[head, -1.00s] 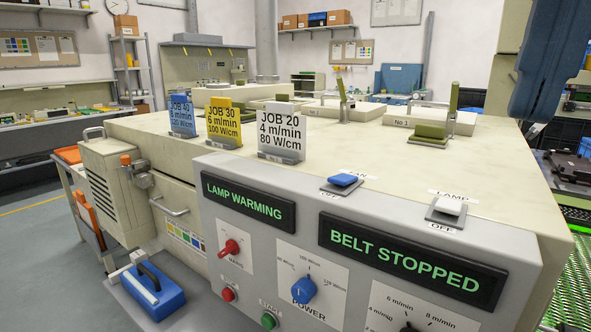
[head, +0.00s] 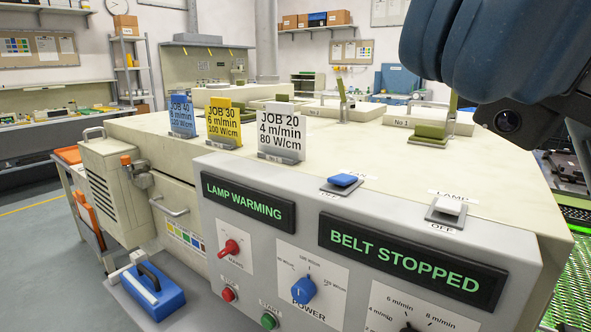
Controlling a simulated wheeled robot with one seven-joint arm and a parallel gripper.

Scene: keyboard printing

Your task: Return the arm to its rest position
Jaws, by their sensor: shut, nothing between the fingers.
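My arm (head: 475,50) shows at the top right of the head view as dark blue links. Below them is a dark part with a round lens-like opening (head: 508,121). No fingers show, so my gripper is out of view. The arm hangs in front of the machine's far right top corner and hides part of it. I see nothing carried by the arm.
The beige machine (head: 340,160) fills the middle, its grey front panel (head: 215,185) reading "LAMP WARMING" and "BELT STOPPED". Job cards (head: 281,133) and olive-handled clamps (head: 431,132) stand on top. A blue case (head: 150,292) sits low left. Open floor (head: 35,240) lies left.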

